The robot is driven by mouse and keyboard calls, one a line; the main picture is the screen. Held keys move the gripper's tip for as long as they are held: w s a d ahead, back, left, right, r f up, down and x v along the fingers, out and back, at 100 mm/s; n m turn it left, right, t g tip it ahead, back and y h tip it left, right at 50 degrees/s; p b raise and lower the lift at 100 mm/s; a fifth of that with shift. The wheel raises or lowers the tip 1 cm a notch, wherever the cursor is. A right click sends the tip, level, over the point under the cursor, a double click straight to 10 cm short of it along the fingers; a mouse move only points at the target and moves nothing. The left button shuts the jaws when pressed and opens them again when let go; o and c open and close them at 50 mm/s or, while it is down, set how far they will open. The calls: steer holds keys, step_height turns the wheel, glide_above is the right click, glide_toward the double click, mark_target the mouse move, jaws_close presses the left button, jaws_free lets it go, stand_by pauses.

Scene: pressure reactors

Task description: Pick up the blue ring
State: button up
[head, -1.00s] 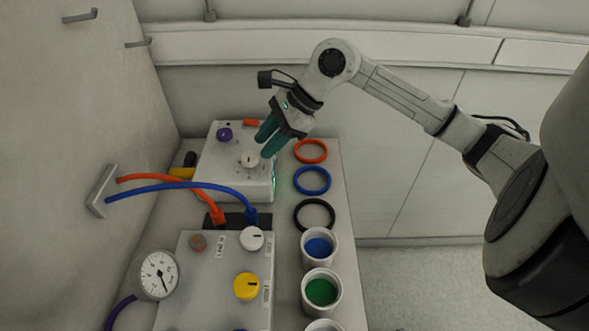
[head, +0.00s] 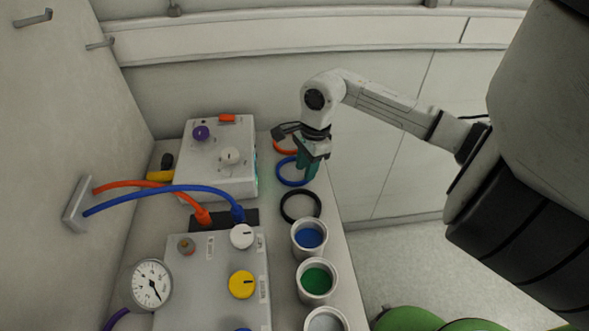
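The blue ring (head: 281,178) lies flat on the bench between the orange ring and the black ring. My gripper (head: 309,174) points down with its teal fingers at the ring's right side. The fingers cover part of the ring's right rim. They overlap in this view, so I cannot tell whether they are apart, or whether they touch the ring.
The orange ring (head: 281,148) lies behind, partly hidden by my gripper. The black ring (head: 284,213) lies in front. Cups with blue (head: 309,238) and green (head: 315,279) contents stand nearer. A white box with knobs (head: 215,173) is left.

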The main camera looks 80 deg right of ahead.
steer(key=shift+w+a+f, duration=0.1)
steer(key=shift+a+f, duration=0.05)
steer(key=shift+f, duration=0.75)
steer(key=shift+w+a+f, duration=0.1)
steer(key=shift+f, duration=0.75)
steer(key=shift+c, duration=0.3)
jaws_close()
